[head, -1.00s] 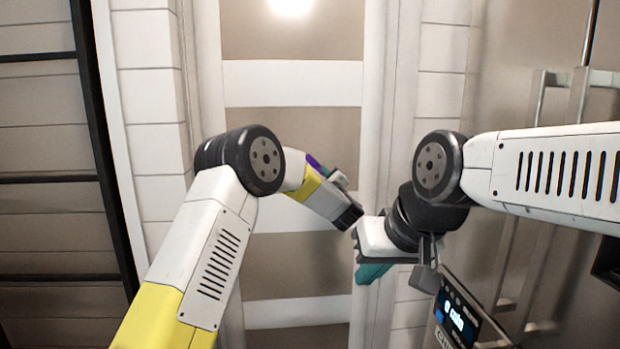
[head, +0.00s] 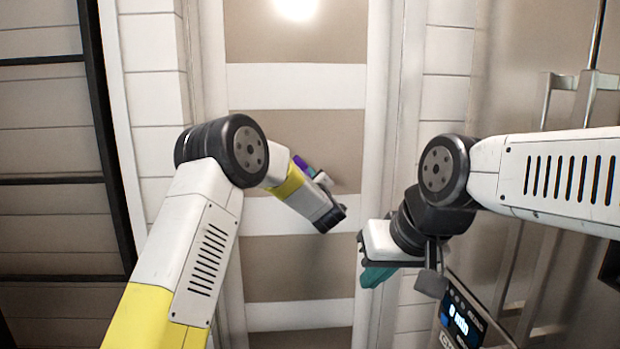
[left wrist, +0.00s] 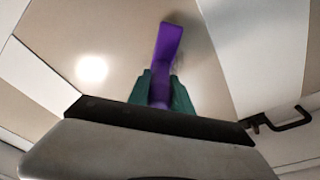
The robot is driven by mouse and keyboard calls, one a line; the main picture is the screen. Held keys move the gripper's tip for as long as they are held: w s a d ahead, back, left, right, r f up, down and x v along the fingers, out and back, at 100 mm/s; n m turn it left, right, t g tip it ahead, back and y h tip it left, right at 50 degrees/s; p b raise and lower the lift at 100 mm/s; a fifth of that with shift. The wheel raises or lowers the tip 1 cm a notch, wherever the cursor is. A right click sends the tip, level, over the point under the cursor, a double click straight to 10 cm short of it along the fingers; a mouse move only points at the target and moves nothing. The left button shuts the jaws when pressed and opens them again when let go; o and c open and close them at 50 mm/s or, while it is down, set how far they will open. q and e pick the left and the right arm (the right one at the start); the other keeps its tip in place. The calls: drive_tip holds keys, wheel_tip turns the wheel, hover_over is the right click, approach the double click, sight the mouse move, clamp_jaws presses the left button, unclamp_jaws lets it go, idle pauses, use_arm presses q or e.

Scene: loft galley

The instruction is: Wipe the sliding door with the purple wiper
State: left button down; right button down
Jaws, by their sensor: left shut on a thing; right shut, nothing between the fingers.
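The purple wiper (head: 302,165) is held by my left gripper (head: 314,174), partly hidden behind my left forearm in the head view. In the left wrist view, the wiper (left wrist: 168,45) stands upright between the two green fingers (left wrist: 160,92), its head against or close to the door surface; contact cannot be told. What looks like the sliding door (head: 295,85), a beige panel with white cross bars, is straight ahead. My right gripper (head: 375,274), with green fingers, is shut and empty, low near the door's right frame.
A dark-framed slatted panel (head: 50,130) is on the left. A steel-faced appliance with tall bar handles (head: 545,105) and a small lit display (head: 458,318) stands at the right, close to my right arm. White tiled wall strips flank the door.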

use_arm(q)
drive_tip(key=shift+a, duration=4.2)
drive_tip(key=d+r, duration=0.1)
drive_tip(key=d, duration=1.3)
drive_tip(key=shift+d, duration=0.1)
drive_tip(key=shift+s, duration=2.85)
